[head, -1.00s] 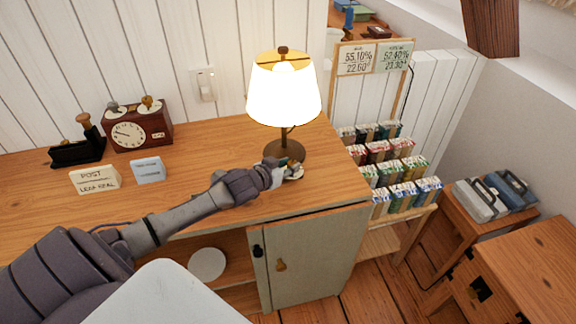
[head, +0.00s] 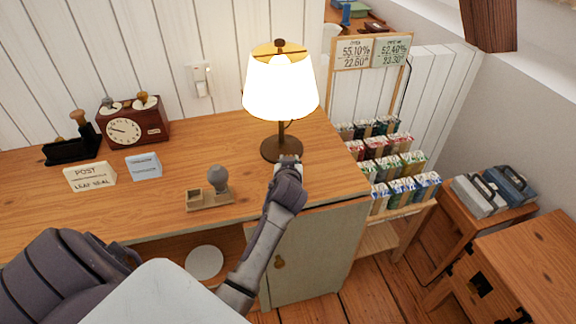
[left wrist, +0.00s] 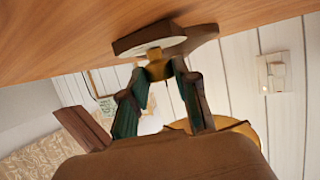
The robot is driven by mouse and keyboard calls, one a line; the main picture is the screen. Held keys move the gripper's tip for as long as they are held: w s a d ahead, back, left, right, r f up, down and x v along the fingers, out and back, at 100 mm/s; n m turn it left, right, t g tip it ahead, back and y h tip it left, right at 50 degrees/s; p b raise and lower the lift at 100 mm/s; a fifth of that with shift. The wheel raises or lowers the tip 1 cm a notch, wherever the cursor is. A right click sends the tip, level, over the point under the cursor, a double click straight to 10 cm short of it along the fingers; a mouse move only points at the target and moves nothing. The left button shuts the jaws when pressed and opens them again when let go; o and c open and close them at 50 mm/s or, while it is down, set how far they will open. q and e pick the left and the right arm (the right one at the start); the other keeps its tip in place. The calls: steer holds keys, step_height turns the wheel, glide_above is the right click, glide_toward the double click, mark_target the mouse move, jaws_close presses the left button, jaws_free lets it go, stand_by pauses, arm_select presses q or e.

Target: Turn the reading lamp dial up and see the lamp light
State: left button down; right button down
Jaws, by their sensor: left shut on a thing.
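The reading lamp (head: 281,88) stands upright on the wooden desk, its shade glowing bright white. Its round dark base (head: 270,150) is partly covered by my left gripper (head: 288,162), which sits at the base's front. In the left wrist view, which looks upside down, the fingers of my left gripper (left wrist: 160,72) are shut on a small brass dial (left wrist: 157,62). The dial is against a pale disc on a dark plate (left wrist: 150,37) at the desk surface. The dial is hidden in the head view. My right gripper is not in view.
A stamp with a grey ball handle (head: 218,180) stands on a wooden holder left of my gripper. A clock (head: 125,131), small signs (head: 90,176) and a wall switch (head: 200,80) are farther left. A rack of small packets (head: 395,165) stands right of the desk.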

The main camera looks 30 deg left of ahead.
arm_select(q)
steer(key=shift+d+n+y+b, duration=0.1)
steer(key=shift+n+y+b, duration=0.3)
steer(key=shift+g, duration=0.3)
steer(key=c, duration=0.9)
jaws_free()
steer(key=shift+o, duration=0.2)
step_height(320, 180, up, 10)
